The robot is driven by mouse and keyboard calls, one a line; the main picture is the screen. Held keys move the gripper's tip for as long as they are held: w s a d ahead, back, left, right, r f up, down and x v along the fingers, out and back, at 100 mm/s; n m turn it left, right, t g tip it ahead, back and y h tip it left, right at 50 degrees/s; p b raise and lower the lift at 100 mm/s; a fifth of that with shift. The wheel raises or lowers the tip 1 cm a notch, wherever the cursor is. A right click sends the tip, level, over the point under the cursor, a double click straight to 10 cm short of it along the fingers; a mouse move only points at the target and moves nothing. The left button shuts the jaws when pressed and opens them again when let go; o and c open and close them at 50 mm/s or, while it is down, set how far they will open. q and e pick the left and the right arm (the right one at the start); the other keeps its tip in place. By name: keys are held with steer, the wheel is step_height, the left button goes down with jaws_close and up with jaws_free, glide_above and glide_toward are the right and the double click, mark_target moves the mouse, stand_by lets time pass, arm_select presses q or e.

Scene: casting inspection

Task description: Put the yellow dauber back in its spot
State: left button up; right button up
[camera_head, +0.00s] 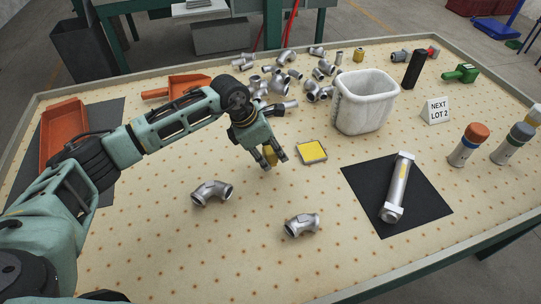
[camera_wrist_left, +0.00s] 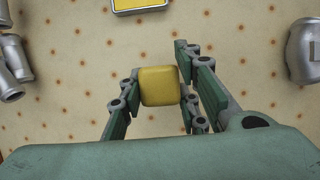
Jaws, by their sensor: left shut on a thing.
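My left gripper (camera_head: 275,160) is shut on the yellow dauber (camera_head: 269,155), just left of the yellow pad. In the left wrist view the dauber (camera_wrist_left: 159,86) shows as a rounded yellow block between the two fingers (camera_wrist_left: 160,92). The yellow pad (camera_head: 312,152) lies in a grey square frame on the dotted table, and its edge shows at the top of the left wrist view (camera_wrist_left: 140,4). I cannot tell whether the dauber touches the table. My right gripper is in neither view.
Pipe elbows (camera_head: 212,192) and (camera_head: 302,224) lie in front of the left gripper. Several fittings (camera_head: 275,85) are heaped behind it. A white bin (camera_head: 365,102), a black mat (camera_head: 420,219) with a metal cylinder (camera_head: 398,187), and a sign (camera_head: 436,111) stand to the right. An orange tray (camera_head: 62,135) is at left.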

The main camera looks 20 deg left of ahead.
arm_select(q)
step_height(320, 180, down, 2)
steer(key=shift+f, duration=0.1)
steer(key=shift+f, duration=0.2)
steer(key=o, duration=1)
steer(key=shift+r, duration=0.1)
